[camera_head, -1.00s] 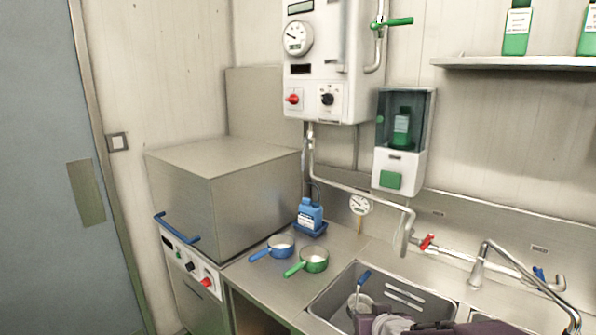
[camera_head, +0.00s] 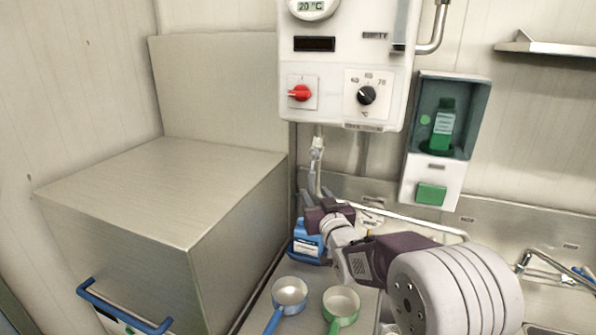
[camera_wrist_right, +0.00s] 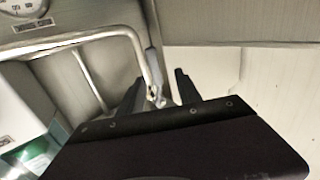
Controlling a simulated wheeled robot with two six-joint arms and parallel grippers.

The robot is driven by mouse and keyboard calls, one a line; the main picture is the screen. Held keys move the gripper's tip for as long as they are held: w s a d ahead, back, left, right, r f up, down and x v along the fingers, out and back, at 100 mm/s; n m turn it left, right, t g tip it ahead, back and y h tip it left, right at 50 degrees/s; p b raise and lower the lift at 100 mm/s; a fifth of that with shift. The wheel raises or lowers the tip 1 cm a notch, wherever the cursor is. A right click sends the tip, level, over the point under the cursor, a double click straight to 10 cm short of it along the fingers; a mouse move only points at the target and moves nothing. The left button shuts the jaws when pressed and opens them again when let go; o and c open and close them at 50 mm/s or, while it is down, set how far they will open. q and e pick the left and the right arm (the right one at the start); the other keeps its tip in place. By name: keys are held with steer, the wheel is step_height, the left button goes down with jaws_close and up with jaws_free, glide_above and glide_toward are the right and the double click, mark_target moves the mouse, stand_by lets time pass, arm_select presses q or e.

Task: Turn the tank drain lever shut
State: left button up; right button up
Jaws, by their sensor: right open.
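The tank (camera_head: 345,75) is a white wall box. Its drain pipe comes down from the underside, with a small valve (camera_head: 317,146) on it. A grey piece that looks like the drain lever (camera_head: 312,181) hangs down along the pipe. In the right wrist view, a grey-blue lever (camera_wrist_right: 153,64) lies beside the bent pipe, beyond and between my fingertips. My right gripper (camera_head: 317,198) is open and empty, just below the lever, pointing up at it. It also shows in the right wrist view (camera_wrist_right: 157,88). I cannot tell whether it touches the lever. My left gripper is out of view.
A blue pan (camera_head: 290,291) and a green pan (camera_head: 341,300) sit on the counter. A steel box (camera_head: 160,195) with a blue handle fills the left. A dispenser (camera_head: 434,183) hangs at the right.

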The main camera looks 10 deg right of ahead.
mark_target(313, 181)
steer(key=w+p, duration=0.1)
steer(key=w, duration=0.1)
steer(key=w+p, duration=0.1)
steer(key=w, duration=0.1)
steer(key=w+p, duration=0.1)
steer(key=w, duration=0.2)
steer(key=shift+d+r+p, duration=0.25)
steer(key=shift+d+p, duration=0.05)
steer(key=shift+d, duration=0.05)
steer(key=shift+w+d, duration=0.15)
steer(key=shift+w, duration=0.15)
steer(key=shift+d, duration=0.1)
steer(key=shift+w, duration=0.1)
steer(key=shift+c, duration=1)
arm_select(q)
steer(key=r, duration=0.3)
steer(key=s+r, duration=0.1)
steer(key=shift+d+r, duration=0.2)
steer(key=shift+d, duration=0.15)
arm_select(e)
jaws_close()
